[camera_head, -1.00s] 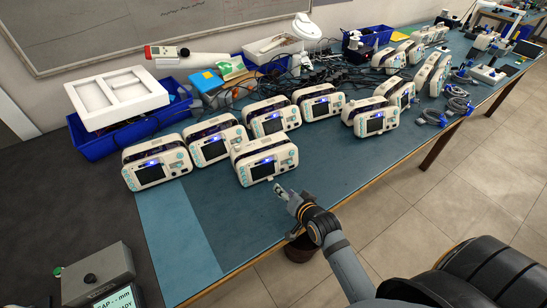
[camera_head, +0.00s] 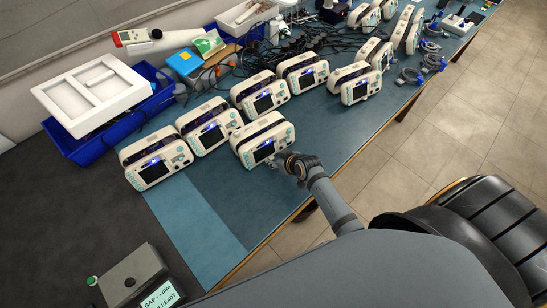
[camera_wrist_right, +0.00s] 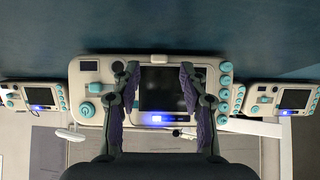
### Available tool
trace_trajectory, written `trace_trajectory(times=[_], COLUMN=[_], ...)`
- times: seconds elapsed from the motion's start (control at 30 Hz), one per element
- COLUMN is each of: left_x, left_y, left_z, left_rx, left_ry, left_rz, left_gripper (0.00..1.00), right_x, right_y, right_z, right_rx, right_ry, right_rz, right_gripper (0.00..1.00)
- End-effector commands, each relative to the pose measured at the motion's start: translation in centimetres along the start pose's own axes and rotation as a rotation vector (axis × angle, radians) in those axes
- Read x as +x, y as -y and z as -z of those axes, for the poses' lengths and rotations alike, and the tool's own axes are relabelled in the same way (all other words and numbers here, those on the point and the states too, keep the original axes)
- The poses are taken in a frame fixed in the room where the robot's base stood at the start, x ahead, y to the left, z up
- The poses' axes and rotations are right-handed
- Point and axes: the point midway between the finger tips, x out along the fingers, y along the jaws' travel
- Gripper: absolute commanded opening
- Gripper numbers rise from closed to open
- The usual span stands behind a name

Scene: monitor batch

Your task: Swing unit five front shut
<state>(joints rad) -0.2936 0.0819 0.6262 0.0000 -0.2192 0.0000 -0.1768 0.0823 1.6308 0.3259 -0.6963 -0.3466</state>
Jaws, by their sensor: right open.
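A white monitor unit (camera_head: 282,133) with a dark screen, a blue light and teal knobs stands nearest the table's front edge. A dark gap shows between its front and the body behind. My right gripper (camera_head: 283,162) is open at the lower right of this unit's front. In the right wrist view the fingers of my right gripper (camera_wrist_right: 159,72) are spread on either side of the screen of a monitor front (camera_wrist_right: 89,102), with nothing between them. I cannot tell whether they touch it. No unit number is legible. My left gripper is not in view.
Similar monitor units stand close by, at the left (camera_head: 183,152), behind (camera_head: 229,117) and further right (camera_head: 361,79). A blue bin (camera_head: 90,150) holds a white tray (camera_head: 66,112). A grey box (camera_head: 133,270) with a gap display is at the lower left. Bare blue tabletop (camera_head: 225,190) lies in front.

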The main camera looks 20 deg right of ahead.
Motion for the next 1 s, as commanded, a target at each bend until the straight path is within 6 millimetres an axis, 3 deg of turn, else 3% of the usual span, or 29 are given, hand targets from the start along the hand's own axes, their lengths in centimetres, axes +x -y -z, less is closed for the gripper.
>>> trace_trajectory(times=[0.2,0.47,0.8,1.0], left_x=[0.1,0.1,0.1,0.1], left_y=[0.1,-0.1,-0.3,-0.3], left_z=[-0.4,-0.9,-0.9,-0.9], left_rx=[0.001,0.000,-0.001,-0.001], left_ry=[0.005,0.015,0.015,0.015], left_rz=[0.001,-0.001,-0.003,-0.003], left_gripper=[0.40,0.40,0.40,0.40], right_x=[2.1,2.3,2.3,2.3], right_y=[0.0,0.0,0.0,0.0], right_z=[0.0,0.0,0.0,0.0], right_rx=[0.001,0.000,0.000,0.000], right_ry=[-0.001,-0.001,-0.001,-0.001], right_rz=[-0.001,-0.001,-0.001,-0.001], right_gripper=[0.43,0.43,0.00,0.00])
